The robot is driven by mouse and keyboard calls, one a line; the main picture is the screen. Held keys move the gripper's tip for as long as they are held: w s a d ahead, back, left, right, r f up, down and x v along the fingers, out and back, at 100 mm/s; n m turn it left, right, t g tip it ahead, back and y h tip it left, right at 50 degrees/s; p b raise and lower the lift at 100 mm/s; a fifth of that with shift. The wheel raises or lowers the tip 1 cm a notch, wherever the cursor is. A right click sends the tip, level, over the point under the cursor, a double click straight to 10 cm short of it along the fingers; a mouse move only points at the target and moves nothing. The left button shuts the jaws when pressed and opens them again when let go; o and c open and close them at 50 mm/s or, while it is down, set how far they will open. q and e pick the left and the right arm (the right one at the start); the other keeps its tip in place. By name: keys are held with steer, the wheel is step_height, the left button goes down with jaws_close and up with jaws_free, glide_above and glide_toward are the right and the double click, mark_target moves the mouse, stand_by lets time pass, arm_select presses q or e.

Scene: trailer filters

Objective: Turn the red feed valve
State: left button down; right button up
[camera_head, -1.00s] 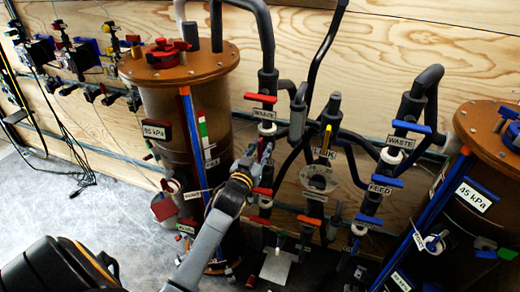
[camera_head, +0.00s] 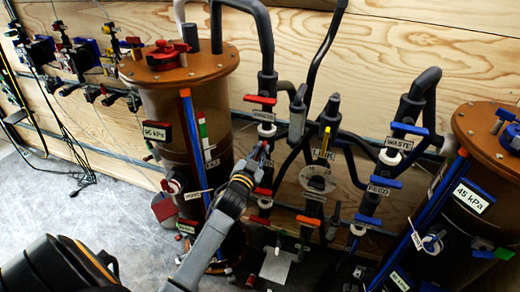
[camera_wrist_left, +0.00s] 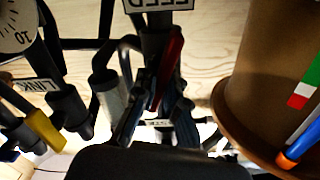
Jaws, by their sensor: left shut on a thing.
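The red feed valve handle (camera_wrist_left: 175,58) shows in the left wrist view, standing near upright beside an upside-down FEED label (camera_wrist_left: 158,4). My left gripper (camera_wrist_left: 157,112) has its fingers on both sides of this handle and is shut on it. In the head view my left gripper (camera_head: 262,155) is at the piping just right of the left brown tank, below the red WASTE handle (camera_head: 260,100). The fingers and arm mostly hide the gripped handle there. My right gripper is not in view.
The left tank (camera_head: 150,110) stands close beside my left arm. A yellow LINK handle (camera_head: 326,140) and blue WASTE (camera_head: 411,128) and FEED (camera_head: 380,183) handles are to the right. Another tank (camera_head: 475,125) stands at the far right. Pipes crowd the gripper.

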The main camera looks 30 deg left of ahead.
arm_select(q)
steer(key=m, duration=0.3)
steer(key=shift+d+m, duration=0.1)
steer(key=shift+m, duration=0.3)
steer(key=m, duration=0.3)
steer(key=shift+d+f+m+p, duration=0.1)
steer(key=shift+f+m+p, duration=0.05)
steer(key=shift+m+p, duration=0.15)
steer(key=m, duration=0.6)
steer(key=shift+f, duration=0.25)
steer(key=shift+m, duration=0.4)
steer(key=c, duration=1.4)
jaws_free()
steer(key=shift+w+d, duration=0.1)
